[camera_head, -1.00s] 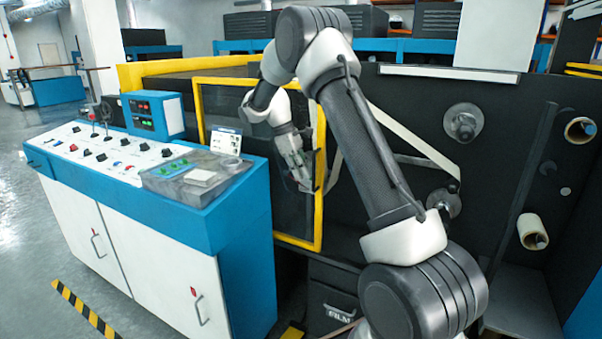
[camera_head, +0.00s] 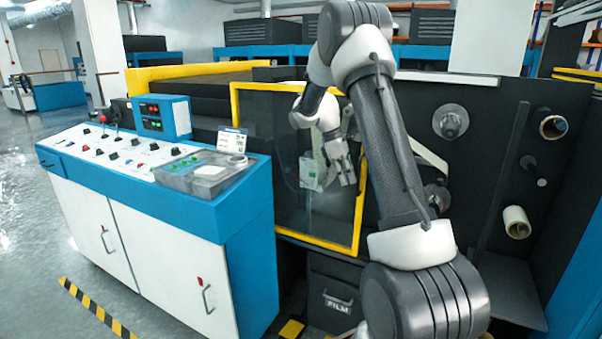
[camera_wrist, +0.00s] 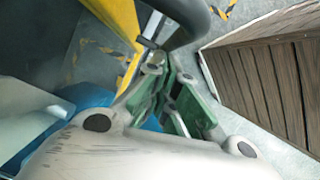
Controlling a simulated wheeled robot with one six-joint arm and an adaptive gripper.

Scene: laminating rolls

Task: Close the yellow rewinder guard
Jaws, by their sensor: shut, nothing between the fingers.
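The yellow rewinder guard (camera_head: 357,215) is a yellow frame around a dark see-through panel, standing upright at the front of the dark machine, right of the control console. My gripper (camera_head: 350,180) is shut and empty, at the guard's right-hand upright and over the panel's right part. In the wrist view my gripper's green-sided fingers (camera_wrist: 157,65) are together, next to a yellow bar of the guard (camera_wrist: 122,25) and a dark curved bar (camera_wrist: 188,22). I cannot tell whether they touch either one.
The blue and white control console (camera_head: 240,215) stands close on the left. Rolls and spindles (camera_head: 450,122) stick out from the machine on the right. A black film bin (camera_head: 333,300) sits below the guard. A brown slatted box (camera_wrist: 265,85) is right in the wrist view.

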